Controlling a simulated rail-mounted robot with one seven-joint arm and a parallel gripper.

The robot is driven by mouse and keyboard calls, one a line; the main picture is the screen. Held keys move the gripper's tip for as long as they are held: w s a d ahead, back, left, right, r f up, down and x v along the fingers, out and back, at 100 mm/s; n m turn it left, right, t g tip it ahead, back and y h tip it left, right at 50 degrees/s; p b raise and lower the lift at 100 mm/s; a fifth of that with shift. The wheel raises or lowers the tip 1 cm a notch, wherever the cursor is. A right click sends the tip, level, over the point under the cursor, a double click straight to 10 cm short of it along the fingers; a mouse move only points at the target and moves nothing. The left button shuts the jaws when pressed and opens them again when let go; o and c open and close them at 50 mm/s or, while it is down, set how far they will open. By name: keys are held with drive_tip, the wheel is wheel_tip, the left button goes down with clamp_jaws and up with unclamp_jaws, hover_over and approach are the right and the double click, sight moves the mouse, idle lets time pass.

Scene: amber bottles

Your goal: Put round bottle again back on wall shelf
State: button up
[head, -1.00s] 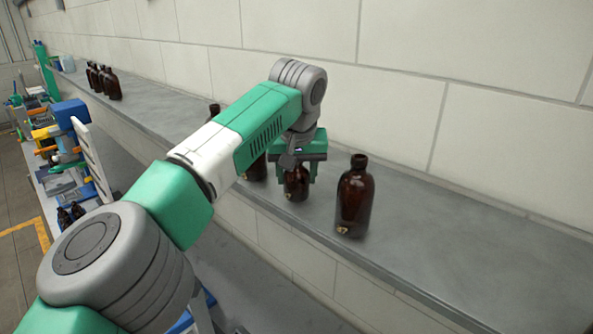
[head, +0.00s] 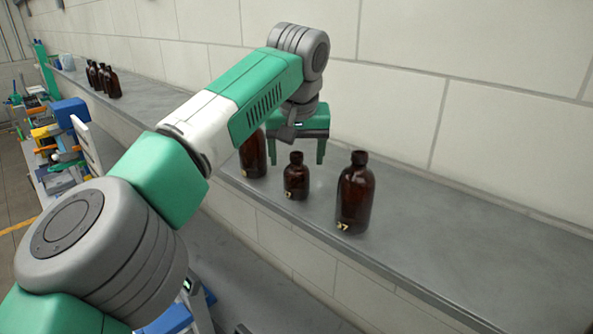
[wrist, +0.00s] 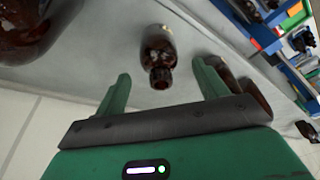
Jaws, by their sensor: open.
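A small round amber bottle (head: 296,178) stands upright on the wall shelf (head: 450,236), between two larger amber bottles. The larger bottle (head: 355,195) on its right bears a label reading 37. The other larger bottle (head: 253,158) is on its left, partly behind my arm. My gripper (head: 297,162) is open and empty, raised above and behind the small bottle, with its fingers pointing down. In the wrist view the small bottle (wrist: 159,52) shows beyond the gap between the open fingers (wrist: 160,88), apart from both.
Several amber bottles (head: 104,80) stand farther along the shelf at the far left. A lower bench (head: 60,180) with blue, yellow and green items is at the left. The shelf right of the large bottle is clear. A block wall (head: 420,60) runs behind the shelf.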

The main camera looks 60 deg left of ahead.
drive_tip(key=w+v, duration=0.1)
drive_tip(key=v, duration=0.6)
drive_tip(key=shift+s, duration=0.55)
drive_tip(key=shift+d+r, duration=0.1)
